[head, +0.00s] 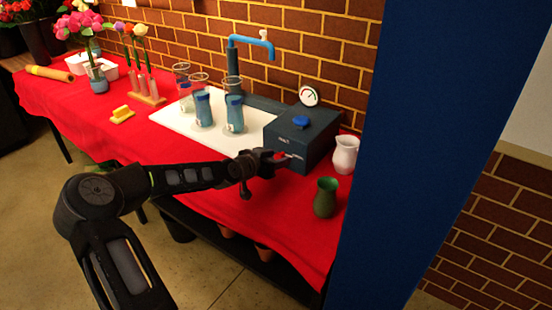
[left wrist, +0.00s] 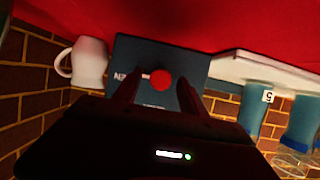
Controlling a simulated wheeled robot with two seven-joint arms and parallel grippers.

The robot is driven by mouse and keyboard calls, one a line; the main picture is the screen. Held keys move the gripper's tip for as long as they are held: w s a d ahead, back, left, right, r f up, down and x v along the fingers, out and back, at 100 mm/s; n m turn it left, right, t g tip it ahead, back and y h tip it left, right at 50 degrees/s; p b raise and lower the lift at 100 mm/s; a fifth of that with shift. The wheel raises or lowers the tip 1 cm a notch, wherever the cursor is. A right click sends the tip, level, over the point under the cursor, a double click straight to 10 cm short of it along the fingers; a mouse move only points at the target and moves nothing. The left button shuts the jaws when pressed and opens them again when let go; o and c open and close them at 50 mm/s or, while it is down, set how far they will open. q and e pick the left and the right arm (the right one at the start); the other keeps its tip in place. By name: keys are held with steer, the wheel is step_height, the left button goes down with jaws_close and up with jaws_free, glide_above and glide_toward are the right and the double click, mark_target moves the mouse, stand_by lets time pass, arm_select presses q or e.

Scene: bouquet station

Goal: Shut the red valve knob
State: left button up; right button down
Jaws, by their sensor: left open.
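The red valve knob (left wrist: 160,79) is round and sits on the front face of a dark blue box (left wrist: 143,53) in the left wrist view. My left gripper (head: 284,157) is in front of the box's front face. Its fingers are open, with the red knob showing between the tips in the left wrist view. I cannot tell whether they touch it. My right gripper is not in view.
A blue knob (head: 301,122) and a gauge (head: 309,96) are on the box. A white pitcher (head: 345,154) and a green vase (head: 325,198) stand to its right. Blue-filled cups (head: 234,112) stand on a white board left of it. A blue pillar (head: 440,140) borders the right.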

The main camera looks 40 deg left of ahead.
arm_select(q)
jaws_close()
stand_by(0.5)
